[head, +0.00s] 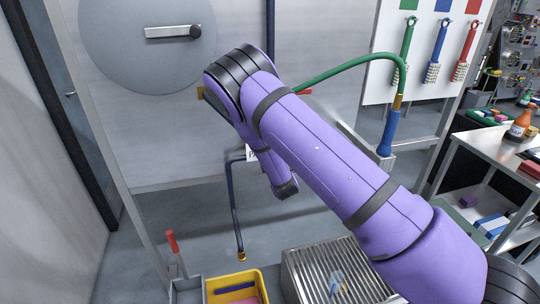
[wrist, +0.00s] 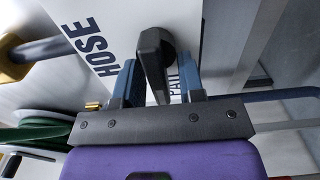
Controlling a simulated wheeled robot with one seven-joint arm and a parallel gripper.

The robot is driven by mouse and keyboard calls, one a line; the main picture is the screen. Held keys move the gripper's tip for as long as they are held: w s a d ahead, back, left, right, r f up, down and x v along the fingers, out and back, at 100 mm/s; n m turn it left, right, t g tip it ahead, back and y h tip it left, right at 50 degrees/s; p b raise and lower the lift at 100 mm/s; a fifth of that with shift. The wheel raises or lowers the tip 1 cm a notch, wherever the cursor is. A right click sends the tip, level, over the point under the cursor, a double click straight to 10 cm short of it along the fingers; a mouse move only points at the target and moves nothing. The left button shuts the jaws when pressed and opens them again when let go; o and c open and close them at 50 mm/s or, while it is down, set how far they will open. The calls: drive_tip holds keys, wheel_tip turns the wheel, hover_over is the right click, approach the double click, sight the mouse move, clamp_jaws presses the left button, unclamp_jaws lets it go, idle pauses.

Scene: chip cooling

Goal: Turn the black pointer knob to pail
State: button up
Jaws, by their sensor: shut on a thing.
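The black pointer knob (wrist: 151,58) stands on a white plate (wrist: 125,22) in the wrist view. The plate carries the words HOSE and PAIL; HOSE is left of the knob, and PAIL is just right of it, partly hidden. My gripper (wrist: 161,82) has one blue finger on each side of the knob and is shut on it. I cannot tell for certain which word the knob points to. In the head view only a bit of the plate (head: 251,153) shows; my purple arm hides the knob and the fingers.
A dark blue pipe (head: 234,205) with a brass end hangs down left of my arm, near a yellow bin (head: 212,290). A green hose (head: 350,60) arches right to a blue handle (head: 387,133). A ribbed metal grate (head: 300,270) lies below.

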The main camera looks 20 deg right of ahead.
drive_tip(key=o, duration=0.9)
drive_tip(key=s, duration=1.1)
drive_tip(key=shift+w, duration=0.1)
